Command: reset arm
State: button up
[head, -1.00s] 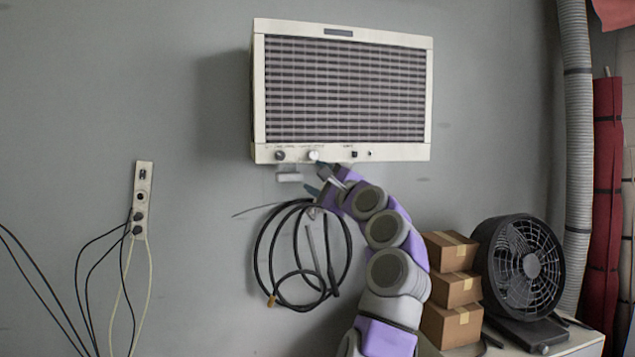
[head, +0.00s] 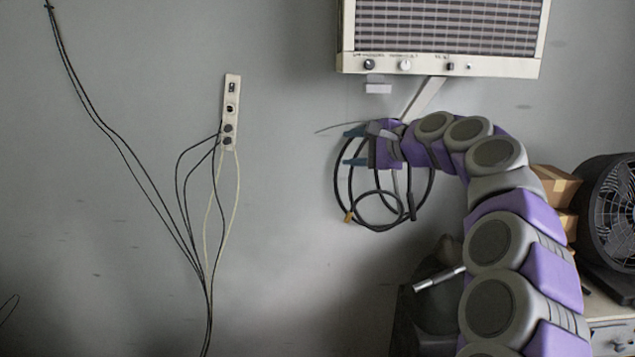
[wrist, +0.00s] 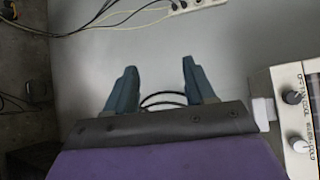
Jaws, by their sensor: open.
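My gripper (head: 354,146) is at the end of my purple and grey arm, below the wall heater unit (head: 440,65) and in front of a coiled black cable on the wall. It points left in the head view. In the wrist view its two blue-grey fingers (wrist: 158,88) are spread apart with nothing between them but the wall and part of the black cable (wrist: 165,101) behind. The unit's front panel with knobs (wrist: 297,115) shows at the right edge of the wrist view.
A white socket strip (head: 230,112) with hanging cables is on the wall left of my gripper. Cardboard boxes (head: 556,187) and a black fan (head: 612,225) stand to the right, behind my arm. The wall between gripper and socket strip is clear.

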jog(key=s+a+f+n+g+h+b, duration=0.2)
jog(key=s+a+f+n+g, duration=0.2)
jog(key=s+f, duration=0.7)
jog(key=s+a+f+n+g+h+b, duration=0.2)
jog(key=s+a+f+n+g, duration=0.15)
jog(key=s+f, duration=0.7)
jog(key=s+d+f+n+g+h+b, duration=0.1)
jog(key=s+d+f+h, duration=0.1)
jog(key=s+d+f, duration=0.2)
jog(key=s+d+f+n+g+h+b, duration=0.1)
jog(key=s+d+f, duration=0.4)
jog(key=s+f, duration=0.6)
jog(key=s+d+f+n+g+h+b, duration=0.1)
jog(key=s+f, duration=0.6)
jog(key=s, duration=0.9)
jog(key=d+n+g+h, duration=0.1)
jog(key=d+g+h, duration=0.1)
jog(key=d, duration=0.1)
jog(key=shift+s+d+f+n+h+b, duration=0.15)
jog(key=shift+s+f+n+h+b, duration=0.15)
jog(key=shift+s+f+n+b, duration=0.1)
